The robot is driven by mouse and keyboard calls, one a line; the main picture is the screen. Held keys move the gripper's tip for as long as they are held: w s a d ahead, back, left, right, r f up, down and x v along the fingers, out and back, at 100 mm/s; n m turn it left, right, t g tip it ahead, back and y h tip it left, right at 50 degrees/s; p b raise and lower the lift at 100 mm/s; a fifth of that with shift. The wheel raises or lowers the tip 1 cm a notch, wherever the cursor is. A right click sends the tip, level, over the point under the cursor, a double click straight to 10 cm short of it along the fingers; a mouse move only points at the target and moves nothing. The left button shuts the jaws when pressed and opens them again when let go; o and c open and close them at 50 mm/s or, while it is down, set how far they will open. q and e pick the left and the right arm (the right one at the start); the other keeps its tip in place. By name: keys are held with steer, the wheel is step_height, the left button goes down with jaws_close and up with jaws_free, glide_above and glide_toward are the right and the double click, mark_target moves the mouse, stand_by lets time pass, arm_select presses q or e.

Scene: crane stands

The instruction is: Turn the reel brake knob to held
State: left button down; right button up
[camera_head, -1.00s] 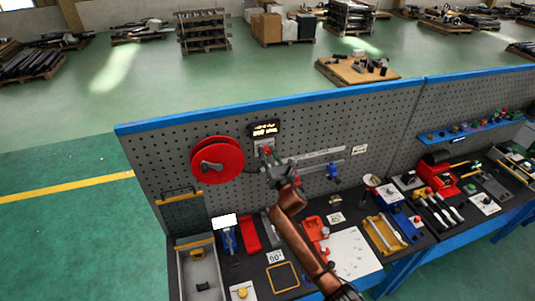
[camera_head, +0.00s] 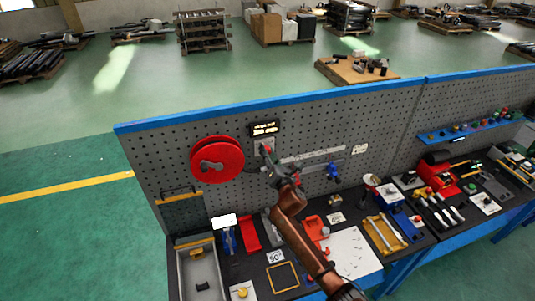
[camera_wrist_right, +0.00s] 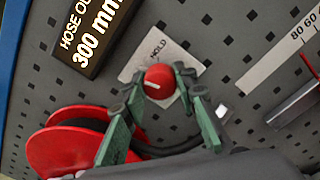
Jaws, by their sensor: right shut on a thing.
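The reel brake knob (camera_wrist_right: 159,80) is a red round knob with a white pointer line, on a pale plate (camera_wrist_right: 186,60) marked HOLD. In the wrist view the pointer line lies roughly crosswise, not toward the word HOLD. My right gripper (camera_wrist_right: 155,85) has its green fingers closed on both sides of the knob. In the head view the right gripper (camera_head: 268,158) is at the plate on the pegboard, largely covering the knob. The red hose reel (camera_head: 217,160) hangs just left of it. My left gripper is out of view.
A black display (camera_wrist_right: 93,30) reading 300 mm is above the reel. A ruler rail with a blue slider (camera_head: 333,171) is right of the gripper. The bench below holds a grey tray (camera_head: 183,284), a yellow tray (camera_head: 374,236) and several tools.

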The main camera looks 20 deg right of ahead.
steer(key=m, duration=0.6)
steer(key=shift+f+m+b, duration=0.1)
steer(key=shift+m+b, duration=0.25)
steer(key=shift+m, duration=0.05)
steer(key=m, duration=0.5)
steer(key=shift+m+h, duration=0.3)
steer(key=o, duration=1.2)
steer(key=shift+c, duration=0.2)
steer(key=shift+s, duration=0.1)
steer(key=s, duration=1.1)
steer(key=shift+s+d+f, duration=0.2)
steer(key=shift+s, duration=0.2)
